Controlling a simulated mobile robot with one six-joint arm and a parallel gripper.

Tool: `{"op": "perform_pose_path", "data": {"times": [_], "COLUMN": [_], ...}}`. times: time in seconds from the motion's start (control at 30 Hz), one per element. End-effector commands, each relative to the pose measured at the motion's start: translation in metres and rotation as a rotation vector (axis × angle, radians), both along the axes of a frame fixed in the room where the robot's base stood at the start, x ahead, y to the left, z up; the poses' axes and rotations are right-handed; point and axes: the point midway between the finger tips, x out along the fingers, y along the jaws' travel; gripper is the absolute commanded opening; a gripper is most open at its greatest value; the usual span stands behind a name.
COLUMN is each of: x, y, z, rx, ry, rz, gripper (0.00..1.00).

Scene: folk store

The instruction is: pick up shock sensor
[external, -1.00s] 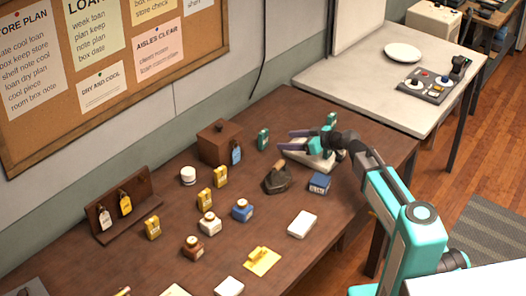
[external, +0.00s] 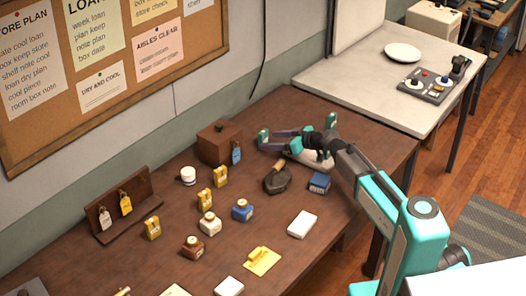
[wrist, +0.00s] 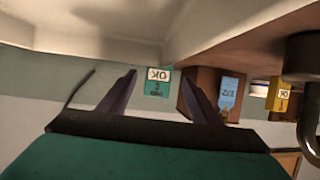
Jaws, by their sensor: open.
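A small teal device with a white label reading OK, which looks like the shock sensor (external: 263,134), stands on the brown table near the wooden box. In the wrist view the teal device (wrist: 157,88) appears upside down between the two dark fingers. My gripper (external: 266,142) is open, with its fingertips reaching around or just in front of the device. The wrist view also shows my gripper (wrist: 158,74) with a gap between each finger and the device. The device's lower part is hidden by a finger in the external view.
A wooden box (external: 215,146) with a blue tag (external: 237,154) stands close to the left. A pale device (external: 318,160) lies under my wrist. A dark pouch-like object (external: 278,180) and a blue box (external: 319,183) lie in front. Another teal item (external: 332,121) stands behind the arm.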

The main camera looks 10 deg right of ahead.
Motion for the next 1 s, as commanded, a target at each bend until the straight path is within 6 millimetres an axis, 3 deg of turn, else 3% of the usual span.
{"op": "perform_pose_path", "data": {"times": [0.27,0.73,1.0], "x": [0.002,0.028,0.032], "y": [0.002,0.030,0.036], "z": [0.000,-0.015,-0.020], "rx": [0.000,-0.001,0.000], "ry": [0.000,0.001,0.000], "rz": [0.001,0.001,0.000], "gripper": [0.58,0.58,0.58]}}
